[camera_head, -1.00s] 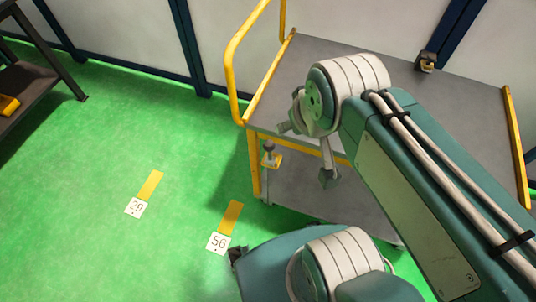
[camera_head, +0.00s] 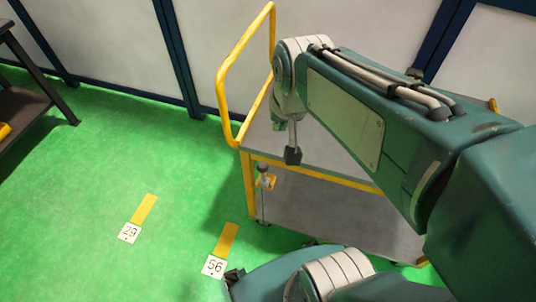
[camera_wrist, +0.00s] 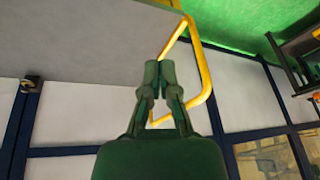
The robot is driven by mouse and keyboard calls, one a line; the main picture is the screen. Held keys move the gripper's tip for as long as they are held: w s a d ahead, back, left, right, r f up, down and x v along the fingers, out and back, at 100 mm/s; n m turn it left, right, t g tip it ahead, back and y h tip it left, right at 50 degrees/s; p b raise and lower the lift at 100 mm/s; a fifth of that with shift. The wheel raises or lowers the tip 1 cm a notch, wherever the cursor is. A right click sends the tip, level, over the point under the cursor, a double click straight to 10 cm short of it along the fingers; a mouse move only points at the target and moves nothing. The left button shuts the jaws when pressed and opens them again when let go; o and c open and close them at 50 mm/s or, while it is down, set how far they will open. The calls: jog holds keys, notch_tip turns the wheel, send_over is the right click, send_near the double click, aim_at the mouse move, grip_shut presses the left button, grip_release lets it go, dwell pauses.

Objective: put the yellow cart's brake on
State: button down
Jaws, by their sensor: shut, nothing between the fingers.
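The yellow cart has a grey top deck (camera_head: 330,150), a lower shelf (camera_head: 330,215) and a bent yellow handle (camera_head: 222,85) on its left. My gripper (camera_head: 292,156) hangs above the near left part of the deck in the head view, up and right of that fitting. In the wrist view my gripper (camera_wrist: 159,72) is shut and empty, with the yellow handle (camera_wrist: 205,75) behind it. The fitting is not seen there.
Floor markers numbered 29 (camera_head: 130,232) and 56 (camera_head: 214,266) lie on the green floor left of the cart. A dark shelf unit (camera_head: 28,105) stands at far left. White wall panels with blue posts (camera_head: 178,60) run behind the cart. The floor between is clear.

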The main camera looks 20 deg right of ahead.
jog(key=w+d+f+m+g, duration=0.2)
jog(key=w+f+m, duration=0.1)
jog(key=w+f, duration=0.4)
jog(key=w+d+f+m+g, duration=0.2)
jog(key=w+d+f+m, duration=0.1)
jog(key=w+f, duration=0.4)
notch_tip(320, 180, down, 3)
jog(key=shift+w+d+r+m+y, duration=0.1)
jog(key=shift+w+d+m+y, duration=0.2)
jog(key=shift+m, duration=0.3)
send_near(263, 175)
jog(key=w+d, duration=0.1)
jog(key=w+d+f, duration=0.1)
jog(key=w+d, duration=0.1)
jog(key=w+d+f, duration=0.1)
jog(key=w+d, duration=0.1)
jog(key=shift+s+a+f, duration=0.25)
jog(key=shift+s+a, duration=0.25)
jog(key=shift+a, duration=0.05)
jog(key=shift+s+a+f, duration=0.25)
jog(key=shift+s+a, duration=0.25)
jog(key=shift+a, duration=0.05)
jog(key=shift+s+a+f, duration=0.1)
jog(key=shift+s+a, duration=0.2)
jog(key=shift+a, duration=0.1)
